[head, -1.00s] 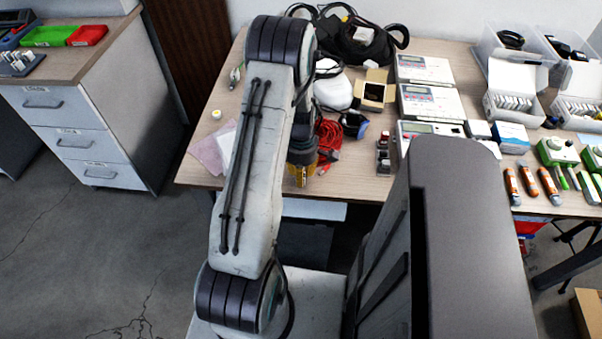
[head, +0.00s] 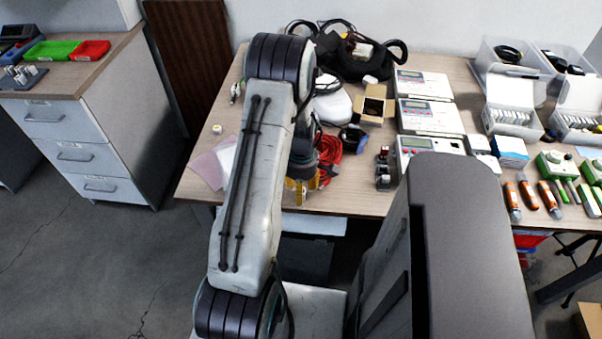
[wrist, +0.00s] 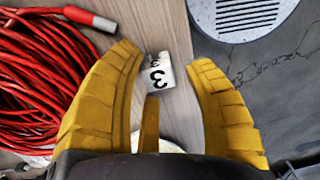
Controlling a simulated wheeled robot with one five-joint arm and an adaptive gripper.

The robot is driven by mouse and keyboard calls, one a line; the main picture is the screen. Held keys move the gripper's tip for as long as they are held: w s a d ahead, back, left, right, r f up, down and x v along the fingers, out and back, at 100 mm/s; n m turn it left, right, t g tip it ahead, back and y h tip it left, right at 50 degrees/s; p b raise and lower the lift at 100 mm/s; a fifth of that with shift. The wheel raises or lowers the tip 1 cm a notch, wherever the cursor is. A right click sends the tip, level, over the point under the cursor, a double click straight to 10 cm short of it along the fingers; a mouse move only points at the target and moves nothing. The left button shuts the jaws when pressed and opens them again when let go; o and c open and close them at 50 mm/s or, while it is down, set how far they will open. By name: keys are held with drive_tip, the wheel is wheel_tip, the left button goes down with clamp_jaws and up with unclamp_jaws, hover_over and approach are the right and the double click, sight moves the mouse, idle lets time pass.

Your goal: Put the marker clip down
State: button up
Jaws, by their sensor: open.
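The marker clip (wrist: 160,73), a small white piece with a black "3", lies on the wooden table (wrist: 172,22) close to its edge in the wrist view. My gripper (wrist: 165,58) has its yellow fingers spread on either side of the clip, with a visible gap to each. The gripper is open and holds nothing. In the head view my gripper (head: 301,190) is at the table's front edge, partly behind my arm. The clip cannot be made out there.
A red cable coil (wrist: 42,75) lies just left of my gripper, its grey-tipped plug near the left finger. Small dark-and-red items (head: 383,168) and instruments (head: 430,118) stand to the right. A pink sheet (head: 208,167) lies to the left. Floor shows beyond the table edge.

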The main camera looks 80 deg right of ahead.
wheel_tip(320, 180, up, 12)
drive_tip(key=b, duration=0.2)
drive_tip(key=w+a+r+h, duration=0.1)
drive_tip(key=w+a+r, duration=0.5)
drive_tip(key=w, duration=0.4)
drive_tip(key=w+a+r+h, duration=0.1)
drive_tip(key=w+a+r, duration=0.2)
drive_tip(key=w+a, duration=0.65)
drive_tip(key=a+r+t, duration=0.1)
drive_tip(key=a, duration=1.1)
drive_tip(key=a+r+t+y, duration=0.1)
drive_tip(key=a+r+t, duration=0.1)
drive_tip(key=a, duration=0.9)
drive_tip(key=shift+w+a+r+m, duration=0.15)
drive_tip(key=shift+a+r+m, duration=0.15)
drive_tip(key=shift+a+m, duration=0.1)
